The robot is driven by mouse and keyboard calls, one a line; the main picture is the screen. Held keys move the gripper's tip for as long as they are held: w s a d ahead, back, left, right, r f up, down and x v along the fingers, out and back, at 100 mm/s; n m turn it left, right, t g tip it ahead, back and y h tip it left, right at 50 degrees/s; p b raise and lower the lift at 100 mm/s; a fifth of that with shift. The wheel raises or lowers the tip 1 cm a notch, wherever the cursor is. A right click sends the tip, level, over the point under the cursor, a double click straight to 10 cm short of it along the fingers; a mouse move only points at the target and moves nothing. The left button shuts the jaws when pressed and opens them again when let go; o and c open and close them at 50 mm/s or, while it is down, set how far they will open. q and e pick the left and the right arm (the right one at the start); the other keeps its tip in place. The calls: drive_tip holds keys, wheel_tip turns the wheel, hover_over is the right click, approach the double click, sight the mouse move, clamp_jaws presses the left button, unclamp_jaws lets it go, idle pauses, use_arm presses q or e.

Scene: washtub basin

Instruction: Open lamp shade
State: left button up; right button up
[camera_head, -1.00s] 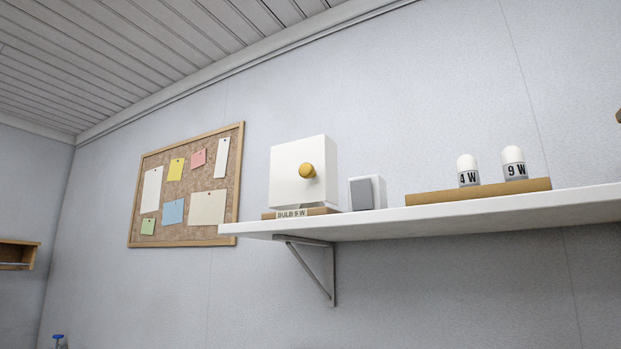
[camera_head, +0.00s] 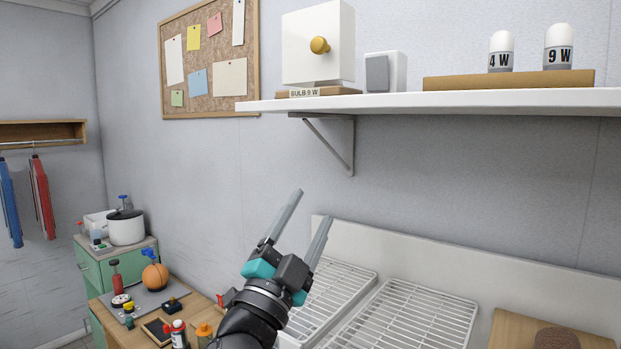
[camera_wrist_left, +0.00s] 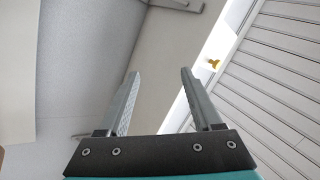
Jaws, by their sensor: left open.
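The lamp shade is a white box (camera_head: 300,45) with a round brass knob (camera_head: 319,45) on its front. It stands on a wooden base labelled "BULB 9 W" (camera_head: 318,92) at the left end of the white wall shelf (camera_head: 430,101). Its front looks closed, and its inside is hidden. My left gripper (camera_head: 308,208) is open and empty, below the shelf and well apart from the box. In the left wrist view the open fingers (camera_wrist_left: 160,85) hold nothing, and the yellow knob (camera_wrist_left: 213,63) shows beyond the right finger. My right gripper is in neither view.
A grey switch (camera_head: 385,72) is beside the box. Bulbs marked 4 W (camera_head: 501,52) and 9 W (camera_head: 558,47) stand on a wooden block (camera_head: 508,80). A shelf bracket (camera_head: 335,142) is above my gripper. Wire racks (camera_head: 410,315) and a cluttered table lie below.

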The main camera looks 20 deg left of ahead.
sight(316, 44)
use_arm(q)
drive_tip(key=s+d+r+m+g+h, duration=0.45)
drive_tip(key=r+m+g+h, duration=0.35)
drive_tip(key=m, duration=0.6)
drive_tip(key=s+d+r+m+g+h, duration=0.3)
drive_tip(key=d+r+m+g+h, duration=0.3)
drive_tip(key=r+m+h, duration=0.6)
drive_tip(key=a+r+m+t+y, duration=0.1)
drive_tip(key=a+r+t+y, duration=0.3)
drive_tip(key=a+y, duration=0.5)
drive_tip(key=a+r+t+y, duration=0.3)
drive_tip(key=a+y, duration=0.6)
drive_tip(key=p+x, duration=0.6)
drive_tip(key=x, duration=0.9)
drive_tip(key=shift+d, duration=0.2)
drive_tip(key=shift+w+d, duration=0.15)
drive_tip(key=shift+w, duration=0.35)
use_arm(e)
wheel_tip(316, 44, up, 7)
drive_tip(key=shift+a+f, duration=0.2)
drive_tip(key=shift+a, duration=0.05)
use_arm(q)
clamp_jaws()
